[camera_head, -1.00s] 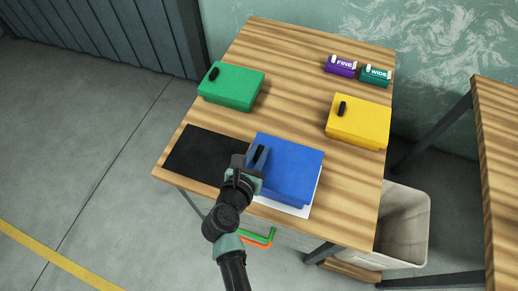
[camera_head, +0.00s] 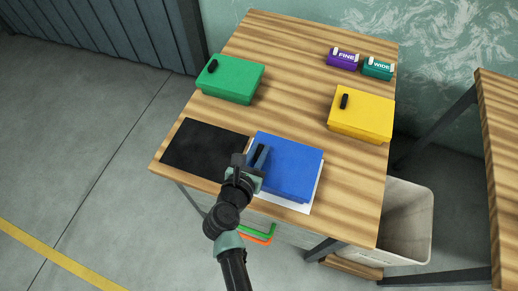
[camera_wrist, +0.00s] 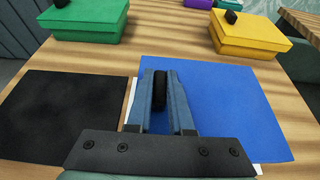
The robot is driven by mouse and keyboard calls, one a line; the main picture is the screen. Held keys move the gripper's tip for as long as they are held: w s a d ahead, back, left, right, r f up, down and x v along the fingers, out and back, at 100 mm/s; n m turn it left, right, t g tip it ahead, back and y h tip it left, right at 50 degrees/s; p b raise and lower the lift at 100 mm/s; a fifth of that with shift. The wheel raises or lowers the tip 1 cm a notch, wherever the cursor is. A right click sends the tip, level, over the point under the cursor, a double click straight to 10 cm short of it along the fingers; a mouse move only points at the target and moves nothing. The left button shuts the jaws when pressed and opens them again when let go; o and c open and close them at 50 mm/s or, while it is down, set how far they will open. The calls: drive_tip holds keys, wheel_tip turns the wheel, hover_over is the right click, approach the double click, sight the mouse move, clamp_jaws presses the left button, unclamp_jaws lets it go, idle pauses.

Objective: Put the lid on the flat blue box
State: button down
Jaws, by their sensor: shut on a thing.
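The blue lid (camera_head: 290,165) covers the flat blue box at the front middle of the table; a black handle (camera_wrist: 160,90) stands near its left edge. My gripper (camera_head: 257,158) is at that left side, its two fingers closed on the black handle, as the wrist view also shows (camera_wrist: 159,100). The box walls below are mostly hidden, so I cannot tell whether the lid is fully seated. A white sheet (camera_head: 300,207) shows under the box at its front and right edges.
A black mat (camera_head: 203,148) lies bare left of the blue box. A green box (camera_head: 232,80) and a yellow box (camera_head: 362,112) stand farther back. Purple (camera_head: 343,60) and teal (camera_head: 378,69) labelled items lie at the back right. A bin (camera_head: 405,220) stands right of the table.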

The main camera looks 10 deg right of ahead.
drive_tip(key=shift+f, duration=0.3)
idle(0.5)
drive_tip(key=c, duration=0.7)
unclamp_jaws()
drive_tip(key=shift+c, duration=0.2)
